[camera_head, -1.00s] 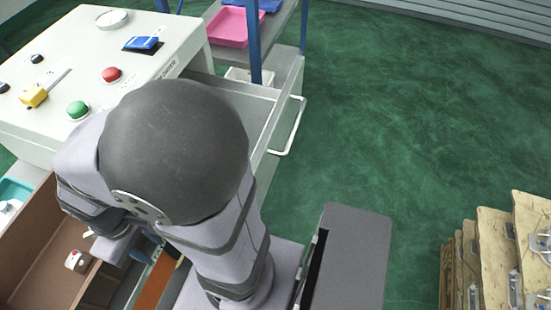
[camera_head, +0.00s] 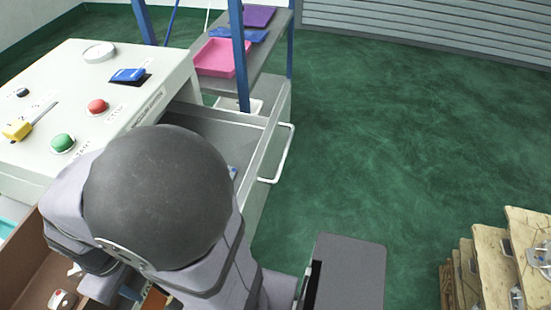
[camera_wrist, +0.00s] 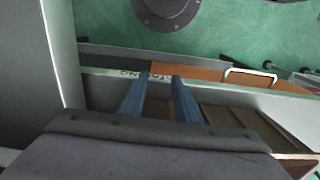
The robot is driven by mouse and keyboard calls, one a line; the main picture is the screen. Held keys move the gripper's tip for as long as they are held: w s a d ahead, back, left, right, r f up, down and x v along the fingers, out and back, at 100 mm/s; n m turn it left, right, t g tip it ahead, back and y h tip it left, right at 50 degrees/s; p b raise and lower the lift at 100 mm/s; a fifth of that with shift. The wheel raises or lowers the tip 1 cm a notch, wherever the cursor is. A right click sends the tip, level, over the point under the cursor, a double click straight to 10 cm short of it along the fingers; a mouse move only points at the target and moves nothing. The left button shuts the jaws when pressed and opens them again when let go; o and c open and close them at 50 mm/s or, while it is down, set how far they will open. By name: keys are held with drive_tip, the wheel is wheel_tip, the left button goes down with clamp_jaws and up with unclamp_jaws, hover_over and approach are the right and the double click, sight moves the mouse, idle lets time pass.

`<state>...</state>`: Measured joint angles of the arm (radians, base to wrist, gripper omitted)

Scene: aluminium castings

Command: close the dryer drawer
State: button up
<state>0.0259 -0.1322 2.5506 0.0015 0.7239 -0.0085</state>
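The dryer drawer (camera_head: 268,140) is a grey, deep drawer pulled out from the right side of the white cabinet (camera_head: 165,85). Its white bar handle (camera_head: 284,155) is on its right-hand front. Part of its inside is visible, with a small blue spot near my arm. My arm covers the drawer's near end in the head view. My gripper (camera_wrist: 162,78) shows in the wrist view as two blue fingers, apart, with nothing seen between them. They point at the edge of a long box with lettering. The gripper itself is hidden in the head view.
Red (camera_head: 97,106) and green (camera_head: 63,143) buttons sit on the cabinet top. A blue-posted shelf with a pink tray (camera_head: 217,58) stands behind the drawer. Green floor (camera_head: 400,130) right of the drawer is clear.

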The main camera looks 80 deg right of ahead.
drive_tip(key=w+d+r+m+p, duration=0.1)
drive_tip(key=d+r+m+p, duration=0.5)
drive_tip(key=d, duration=0.5)
drive_tip(key=m+t+p, duration=0.2)
drive_tip(key=m+p, duration=0.6)
drive_tip(key=m, duration=0.4)
approach(286, 150)
drive_tip(key=shift+w+f+p, duration=0.2)
drive_tip(key=shift+f, duration=1.05)
drive_tip(key=shift+w+f+p, duration=0.2)
drive_tip(key=shift+w+f, duration=0.05)
drive_tip(key=shift+f, duration=1)
drive_tip(key=shift+w+f+p, duration=0.2)
drive_tip(key=shift+f, duration=1)
clamp_jaws()
